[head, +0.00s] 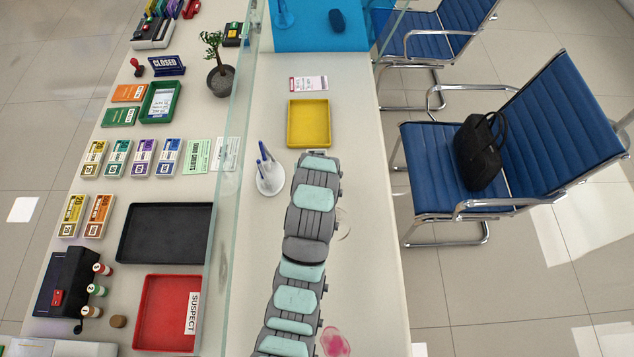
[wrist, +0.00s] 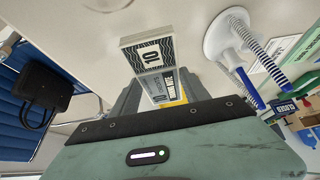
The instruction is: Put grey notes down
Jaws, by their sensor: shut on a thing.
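My gripper (wrist: 158,98) is shut on the grey notes (wrist: 148,55), a small bundle with a white and dark patterned face marked 10. The bundle sticks out from between the fingers in the wrist view. In the head view my arm covers most of my gripper and the notes. Its end lies just on the near side of the yellow tray (head: 309,123), which looks empty on the customer side of the counter (head: 365,215). I cannot tell how high the notes are above the counter.
A white pen holder (head: 270,180) with blue pens stands close left of my gripper. The glass screen (head: 238,130) runs along the left, with note bundles and a black tray (head: 165,232) beyond it. A pink and white slip (head: 308,83) lies beyond the yellow tray.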

